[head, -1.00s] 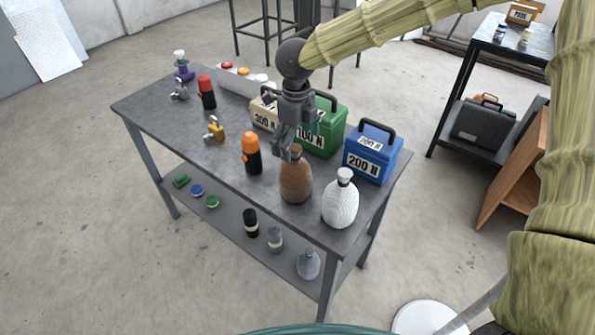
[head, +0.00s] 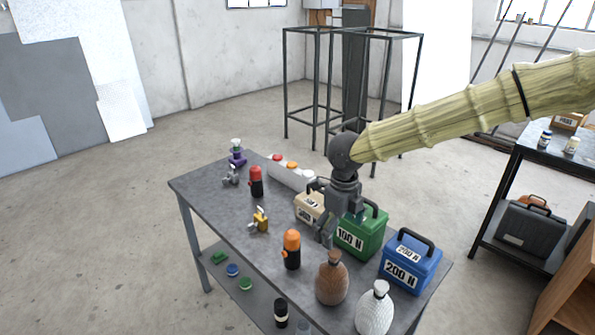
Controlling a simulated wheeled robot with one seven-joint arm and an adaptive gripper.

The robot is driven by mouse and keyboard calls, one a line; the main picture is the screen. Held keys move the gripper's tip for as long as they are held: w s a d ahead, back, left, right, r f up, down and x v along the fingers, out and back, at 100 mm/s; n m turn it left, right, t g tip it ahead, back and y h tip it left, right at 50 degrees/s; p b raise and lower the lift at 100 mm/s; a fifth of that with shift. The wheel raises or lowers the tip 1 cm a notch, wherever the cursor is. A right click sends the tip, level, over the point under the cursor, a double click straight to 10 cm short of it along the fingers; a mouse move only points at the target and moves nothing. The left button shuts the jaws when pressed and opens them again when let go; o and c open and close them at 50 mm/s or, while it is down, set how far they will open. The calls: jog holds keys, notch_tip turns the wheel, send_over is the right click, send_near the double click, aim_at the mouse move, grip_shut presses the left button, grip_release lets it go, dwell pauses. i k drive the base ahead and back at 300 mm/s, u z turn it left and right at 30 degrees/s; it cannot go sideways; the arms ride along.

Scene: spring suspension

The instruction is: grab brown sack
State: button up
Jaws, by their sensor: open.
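The brown sack (head: 332,283) stands upright on the grey table near its front right part, with a narrow tied neck on top. My gripper (head: 325,238) points down just above and slightly left of the sack's neck, in front of the green box. Its fingers are open and I see nothing between them. In this view I cannot tell whether a fingertip touches the neck.
A white sack (head: 375,312) stands right of the brown one. An orange-and-black bottle (head: 291,250) is to its left. Green (head: 361,236) and blue (head: 411,262) boxes stand behind. Several small items fill the table's far left.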

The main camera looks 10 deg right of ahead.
aim_at(332, 281)
jog(key=k, duration=1)
